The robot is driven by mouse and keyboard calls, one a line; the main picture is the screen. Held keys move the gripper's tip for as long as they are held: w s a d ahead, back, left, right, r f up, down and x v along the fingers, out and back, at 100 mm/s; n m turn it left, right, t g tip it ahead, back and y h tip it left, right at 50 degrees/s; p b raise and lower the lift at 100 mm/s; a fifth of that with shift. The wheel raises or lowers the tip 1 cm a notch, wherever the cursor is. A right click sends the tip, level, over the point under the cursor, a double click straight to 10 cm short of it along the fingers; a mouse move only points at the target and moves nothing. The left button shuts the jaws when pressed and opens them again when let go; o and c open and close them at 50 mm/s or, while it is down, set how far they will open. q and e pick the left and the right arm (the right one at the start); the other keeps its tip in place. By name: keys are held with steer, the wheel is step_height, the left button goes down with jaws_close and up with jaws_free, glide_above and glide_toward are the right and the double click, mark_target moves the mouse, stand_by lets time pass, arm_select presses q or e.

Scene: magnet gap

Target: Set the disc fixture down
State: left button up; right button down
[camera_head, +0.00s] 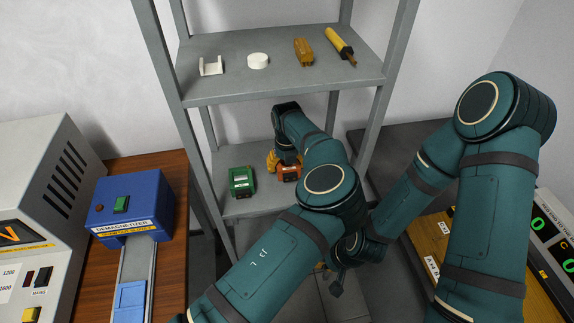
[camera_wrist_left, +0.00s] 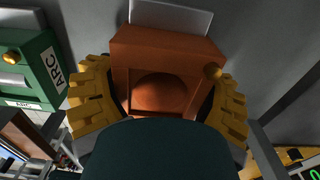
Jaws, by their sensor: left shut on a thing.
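The orange-brown block with a round recess, which I take as the disc fixture (camera_head: 289,174), is at the lower shelf, right of the green fixture. It also shows in the left wrist view (camera_wrist_left: 165,45). My left gripper (camera_wrist_left: 162,92) is shut on it, with a yellow finger against each side. In the head view the left gripper (camera_head: 282,161) is partly hidden by my arm. I cannot tell whether the fixture's underside touches the shelf. My right gripper (camera_head: 337,284) hangs low in front of the shelves, mostly hidden, and its fingers are unclear.
The green fixture (camera_head: 242,181) marked ARC stands close to the left. The lower shelf (camera_head: 232,207) has bare room at its front edge. The upper shelf (camera_head: 230,88) holds a white bracket, white disc, brown block and yellow tool. A blue demagnetizer (camera_head: 130,205) stands left.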

arm_select(q)
steer(key=shift+f, duration=0.35)
steer(key=shift+f, duration=0.2)
steer(key=o, duration=1.2)
steer(key=shift+r, duration=0.1)
step_height(320, 180, up, 8)
steer(key=shift+r+p, duration=0.25)
steer(key=shift+p, duration=0.4)
